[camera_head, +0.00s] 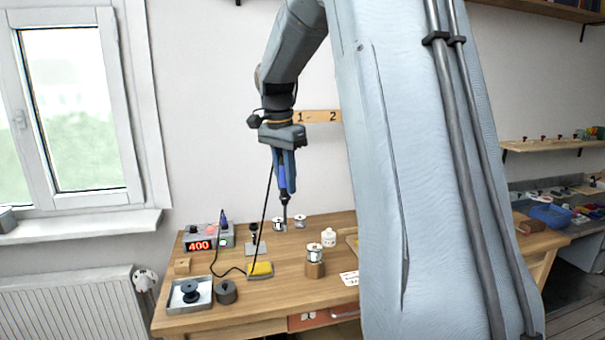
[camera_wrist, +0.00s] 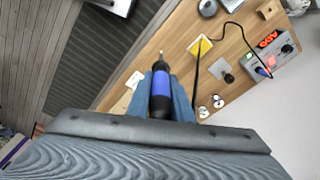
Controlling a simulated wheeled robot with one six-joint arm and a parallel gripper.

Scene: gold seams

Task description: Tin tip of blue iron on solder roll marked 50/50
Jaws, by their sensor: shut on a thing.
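My gripper (camera_head: 284,170) is shut on the blue iron (camera_head: 283,181), held tip down above the back of the bench. Its metal tip (camera_head: 285,224) appears near two white-labelled solder rolls, a left one (camera_head: 277,225) and a right one (camera_head: 300,221); contact cannot be told. A third roll (camera_head: 315,254) sits on a wooden block in front. No roll's marking is legible. In the wrist view the iron (camera_wrist: 161,88) lies between my fingers, and two rolls (camera_wrist: 203,112) (camera_wrist: 218,102) are to its right.
A yellow sponge (camera_head: 260,269), a dark spool in a metal tray (camera_head: 190,296), and a white bottle (camera_head: 329,237) share the bench. A black cable hangs beside the iron.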

